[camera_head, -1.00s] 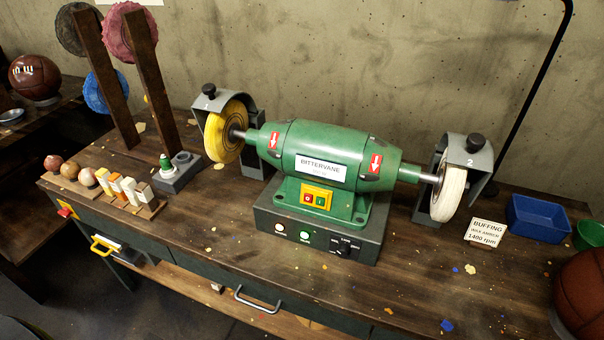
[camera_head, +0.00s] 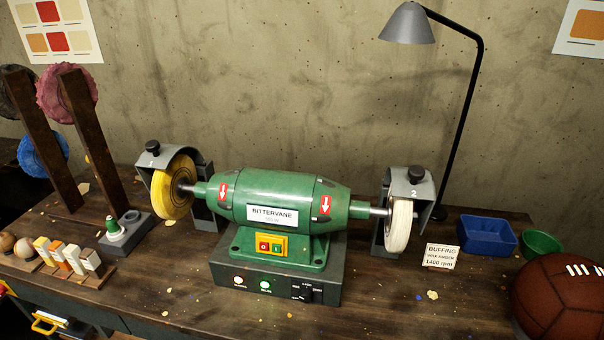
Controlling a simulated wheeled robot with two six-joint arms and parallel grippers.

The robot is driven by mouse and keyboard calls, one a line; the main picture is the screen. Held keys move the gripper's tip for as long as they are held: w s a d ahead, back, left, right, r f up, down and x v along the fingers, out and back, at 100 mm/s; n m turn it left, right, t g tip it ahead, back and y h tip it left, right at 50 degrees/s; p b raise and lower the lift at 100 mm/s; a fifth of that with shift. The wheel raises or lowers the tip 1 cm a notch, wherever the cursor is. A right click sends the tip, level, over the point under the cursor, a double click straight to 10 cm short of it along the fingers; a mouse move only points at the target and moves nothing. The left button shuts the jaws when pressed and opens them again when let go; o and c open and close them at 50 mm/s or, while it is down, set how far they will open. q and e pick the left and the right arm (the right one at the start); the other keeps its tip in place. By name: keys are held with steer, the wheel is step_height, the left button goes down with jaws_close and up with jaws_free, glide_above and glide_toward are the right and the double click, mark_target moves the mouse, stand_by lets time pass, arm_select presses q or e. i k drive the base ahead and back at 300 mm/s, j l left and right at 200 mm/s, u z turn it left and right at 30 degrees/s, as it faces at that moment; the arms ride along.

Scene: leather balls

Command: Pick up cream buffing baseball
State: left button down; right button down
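Two small balls sit at the left end of a wooden rack on the bench, at the left edge of the head view. The right one is a pale cream ball (camera_head: 25,248). The other is a tan-brown ball (camera_head: 7,241), partly at the picture edge. Both are too small to tell whether either is a baseball. A green bench buffer (camera_head: 290,195) stands mid-bench with a yellow wheel (camera_head: 172,187) on its left and a white buffing wheel (camera_head: 399,226) on its right. Neither of my grippers shows.
A brown laced ball (camera_head: 560,300) lies at the right. A blue tray (camera_head: 487,235), green bowl (camera_head: 541,243) and "BUFFING" card (camera_head: 441,257) stand near it. A lamp (camera_head: 408,25) rises behind. Coloured compound bars (camera_head: 68,258) and posts with wheels (camera_head: 95,145) fill the left.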

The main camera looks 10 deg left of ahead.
mark_target(24, 248)
steer(key=j+u, duration=0.1)
steer(key=u, duration=1.85)
